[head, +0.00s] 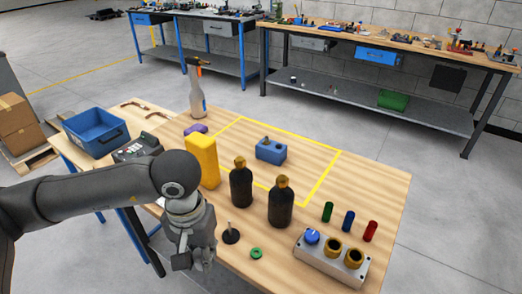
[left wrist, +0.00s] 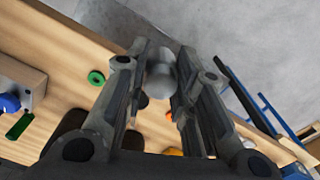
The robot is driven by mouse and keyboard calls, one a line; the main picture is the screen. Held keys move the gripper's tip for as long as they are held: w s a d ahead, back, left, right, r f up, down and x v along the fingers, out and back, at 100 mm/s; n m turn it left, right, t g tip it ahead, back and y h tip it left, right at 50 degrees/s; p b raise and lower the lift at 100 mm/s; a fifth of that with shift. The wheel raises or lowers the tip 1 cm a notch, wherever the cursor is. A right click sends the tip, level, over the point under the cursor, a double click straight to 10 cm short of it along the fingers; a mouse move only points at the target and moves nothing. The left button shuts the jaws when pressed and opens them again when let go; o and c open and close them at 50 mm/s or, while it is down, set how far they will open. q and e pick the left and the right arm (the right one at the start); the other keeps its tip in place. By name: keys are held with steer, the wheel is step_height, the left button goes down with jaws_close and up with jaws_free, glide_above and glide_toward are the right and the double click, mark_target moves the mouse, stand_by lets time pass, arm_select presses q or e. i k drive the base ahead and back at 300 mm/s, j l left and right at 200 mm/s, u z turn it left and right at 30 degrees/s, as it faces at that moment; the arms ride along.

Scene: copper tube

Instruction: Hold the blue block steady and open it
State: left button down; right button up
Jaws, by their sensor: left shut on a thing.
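The blue block (head: 270,151) sits on the wooden table inside a yellow outline, with a small dark and brassy fitting on its top. It looks closed from here, but its details are small. My left gripper (head: 190,258) is at the near left edge of the table, well apart from the block. In the left wrist view its fingers (left wrist: 158,85) are shut on a grey rounded thing (left wrist: 161,78), which I cannot identify. The block is not clear in that view. My right gripper is not in view.
Two dark bottles (head: 281,203) and a yellow container (head: 203,160) stand between my left gripper and the block. A grey button box (head: 331,262) is at the near right, beside several coloured cylinders. A blue bin (head: 96,133) is at the left.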

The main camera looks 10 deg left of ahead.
mark_target(273, 152)
steer(key=i+j, duration=0.15)
steer(key=j, duration=0.3)
steer(key=i+j+z, duration=0.1)
steer(key=j, duration=0.35)
steer(key=i+j, duration=0.1)
steer(key=j, duration=0.35)
steer(key=i+j, duration=0.15)
steer(key=j, duration=0.3)
steer(key=z, duration=0.05)
